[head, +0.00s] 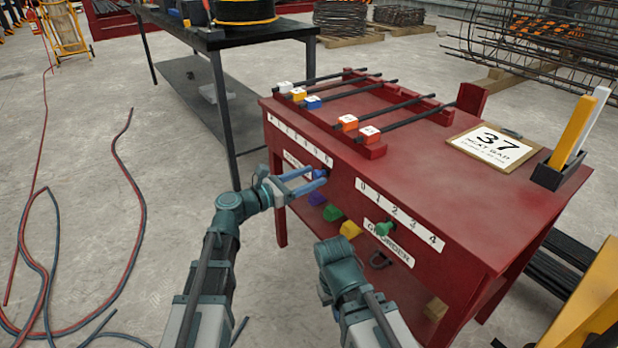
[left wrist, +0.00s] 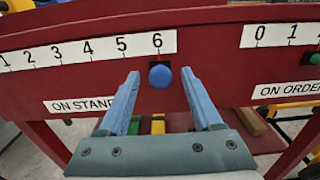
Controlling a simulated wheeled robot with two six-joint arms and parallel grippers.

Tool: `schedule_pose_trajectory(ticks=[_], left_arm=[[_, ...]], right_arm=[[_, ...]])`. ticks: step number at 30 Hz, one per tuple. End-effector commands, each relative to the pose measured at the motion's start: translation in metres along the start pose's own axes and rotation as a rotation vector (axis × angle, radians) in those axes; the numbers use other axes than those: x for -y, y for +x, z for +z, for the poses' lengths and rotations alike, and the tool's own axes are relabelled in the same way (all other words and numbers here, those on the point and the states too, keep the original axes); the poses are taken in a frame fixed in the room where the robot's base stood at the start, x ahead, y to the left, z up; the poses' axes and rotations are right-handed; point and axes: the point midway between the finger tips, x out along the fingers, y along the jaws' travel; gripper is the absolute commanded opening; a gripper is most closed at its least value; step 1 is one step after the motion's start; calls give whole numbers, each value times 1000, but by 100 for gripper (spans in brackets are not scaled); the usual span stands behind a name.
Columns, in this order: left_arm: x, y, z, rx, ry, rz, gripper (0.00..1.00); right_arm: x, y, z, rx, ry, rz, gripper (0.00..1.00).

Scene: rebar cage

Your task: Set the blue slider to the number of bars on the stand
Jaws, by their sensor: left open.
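The blue slider (left wrist: 160,76) is a round knob on the red bench front, directly below the 6 of the "ON STAND" number strip (left wrist: 90,48). My left gripper (left wrist: 160,73) is open, with one blue finger on each side of the knob and a gap visible on both sides. In the head view the left gripper (head: 317,178) reaches the bench front. The stand (head: 372,151) on the bench top holds several dark bars with white, yellow, blue and orange end tags (head: 347,122). My right arm is low in the head view; its fingers do not show.
A green knob (head: 384,228) sits on the "ON ORDER" scale (head: 400,215) to the right. A "37" sign (head: 493,148) and a holder (head: 560,174) with yellow and white pieces stand on the bench (head: 440,195). Colored blocks (head: 350,229) lie below. A dark table (head: 235,38) stands behind left.

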Motion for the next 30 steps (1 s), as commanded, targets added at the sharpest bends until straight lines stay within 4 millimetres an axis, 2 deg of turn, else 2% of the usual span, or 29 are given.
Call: schedule_pose_trajectory(ticks=[2,3,12,14,30], left_arm=[[0,0,0,0,0,0,66],[0,0,0,0,0,0,63],[0,0,0,0,0,0,9],[0,0,0,0,0,0,0],[0,-1,0,0,0,0,0]], right_arm=[[0,0,0,0,0,0,0],[0,0,0,0,0,0,0],[0,0,0,0,0,0,0],[0,0,0,0,0,0,0],[0,0,0,0,0,0,0]])
